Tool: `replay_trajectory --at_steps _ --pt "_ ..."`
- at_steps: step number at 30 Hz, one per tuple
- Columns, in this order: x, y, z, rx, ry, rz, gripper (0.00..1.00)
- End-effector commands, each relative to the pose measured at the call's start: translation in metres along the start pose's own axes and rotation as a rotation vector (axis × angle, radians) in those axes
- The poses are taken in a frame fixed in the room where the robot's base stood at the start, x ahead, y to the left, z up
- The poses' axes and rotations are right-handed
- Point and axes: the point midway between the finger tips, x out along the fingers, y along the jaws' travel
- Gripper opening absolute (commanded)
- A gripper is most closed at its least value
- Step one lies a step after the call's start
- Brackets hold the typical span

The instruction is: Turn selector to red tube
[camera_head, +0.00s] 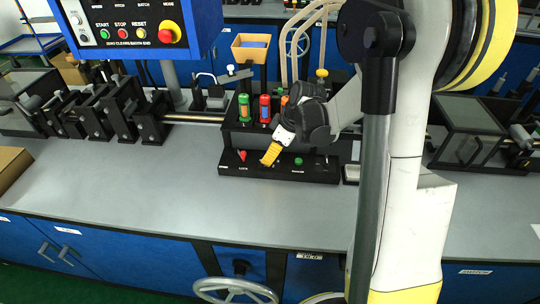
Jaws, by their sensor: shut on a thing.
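A low black control panel (232,168) sits on the bench with small white labels along its front. My gripper (269,158) comes in from the right and tilts down to the middle of this panel, with its yellow fingertips shut on a small part there. That part, at the place of the selector, is hidden by the fingers, so which way it points cannot be seen. Behind the panel, a black holder block (240,141) carries a green tube (243,106), a red tube (265,108) and, partly behind my gripper, a third tube (284,104) with orange and green.
A small red knob (242,155) is left of my fingers on the panel, and a green button (298,161) is right of them. A blue control box (130,30) hangs at upper left. Black clamp fixtures (90,115) stand left. The grey bench top (170,200) is clear in front.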

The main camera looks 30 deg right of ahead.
Motion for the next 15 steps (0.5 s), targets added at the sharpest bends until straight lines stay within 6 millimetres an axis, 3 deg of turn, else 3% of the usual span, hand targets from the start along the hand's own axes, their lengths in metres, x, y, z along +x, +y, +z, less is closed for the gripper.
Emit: replay_trajectory --at_steps 7,8,9,10,15 --pt "0.0006 -0.0008 0.0008 0.000 -0.002 -0.001 0.00" --pt "0.0006 -0.0008 0.0008 0.000 -0.002 -0.001 0.32" --pt "0.0006 -0.0008 0.0008 0.000 -0.002 -0.001 0.44" --pt "0.0006 -0.0007 0.0007 0.000 -0.002 -0.001 0.50" --pt "0.0004 -0.0004 0.0004 0.000 -0.001 0.000 0.50"
